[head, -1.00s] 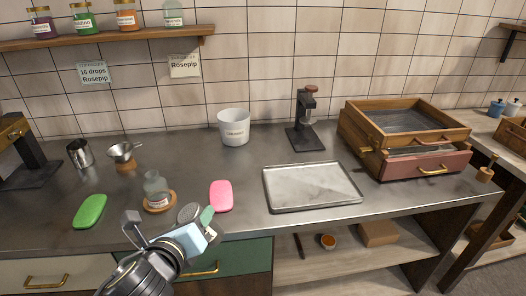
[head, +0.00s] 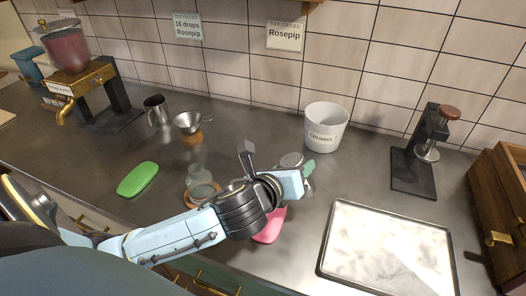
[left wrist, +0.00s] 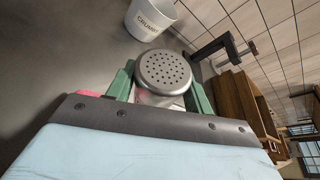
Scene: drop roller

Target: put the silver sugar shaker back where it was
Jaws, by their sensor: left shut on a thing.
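The silver sugar shaker (left wrist: 165,72), with a round lid full of small holes, is between the green fingers of my left gripper (left wrist: 162,90) in the left wrist view. In the head view my left gripper (head: 300,174) holds the shaker (head: 291,160) above the counter, behind the pink block (head: 268,226) and in front of the white crumbs bucket (head: 326,127). The shaker's lower part is mostly hidden by the gripper. My right gripper is not in view.
A glass bottle (head: 200,183) on a round coaster and a green block (head: 138,179) lie to the left. Behind are a funnel (head: 188,122) and a metal cup (head: 156,110). A tray (head: 345,215), a press (head: 418,160) and wooden drawers (head: 497,205) stand right. Counter between bucket and tray is clear.

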